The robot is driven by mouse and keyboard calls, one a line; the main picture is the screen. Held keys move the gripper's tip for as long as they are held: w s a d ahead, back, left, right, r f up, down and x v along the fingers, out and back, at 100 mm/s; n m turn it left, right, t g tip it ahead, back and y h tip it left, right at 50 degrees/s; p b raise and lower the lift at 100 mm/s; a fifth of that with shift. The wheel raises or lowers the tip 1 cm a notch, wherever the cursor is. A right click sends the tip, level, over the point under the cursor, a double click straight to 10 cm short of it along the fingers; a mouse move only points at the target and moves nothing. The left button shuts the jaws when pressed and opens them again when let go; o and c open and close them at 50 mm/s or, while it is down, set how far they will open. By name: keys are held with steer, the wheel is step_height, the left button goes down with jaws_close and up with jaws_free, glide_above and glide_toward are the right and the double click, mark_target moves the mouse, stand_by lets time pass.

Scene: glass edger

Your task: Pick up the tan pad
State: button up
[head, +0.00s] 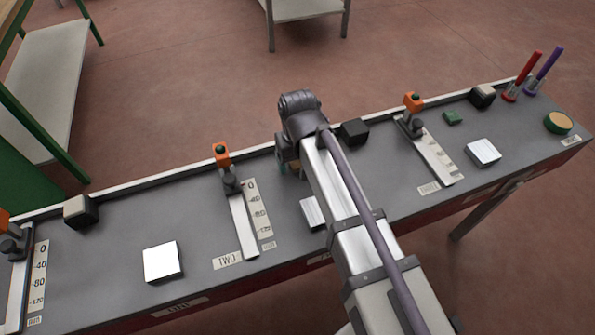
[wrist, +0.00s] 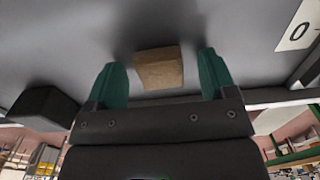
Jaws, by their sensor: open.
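The tan pad (wrist: 158,72) is a small tan block on the grey bench top in the wrist view, just beyond my gripper. My gripper (wrist: 160,66) has two green fingers spread apart, one on each side of the pad, with a visible gap on both sides. The fingers do not appear to touch it.
A black block (wrist: 45,106) stands beside the gripper; it also shows in the head view (head: 354,132). Orange-topped stops (head: 222,155) with scale strips stand along the bench (head: 200,220). A white square plate (head: 162,262) and a pale block (head: 312,213) lie nearer the front.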

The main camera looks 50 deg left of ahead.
mark_target(299, 162)
steer(key=c, duration=1)
step_height(299, 162, up, 10)
steer(key=p, duration=1)
steer(key=shift+p, duration=0.35)
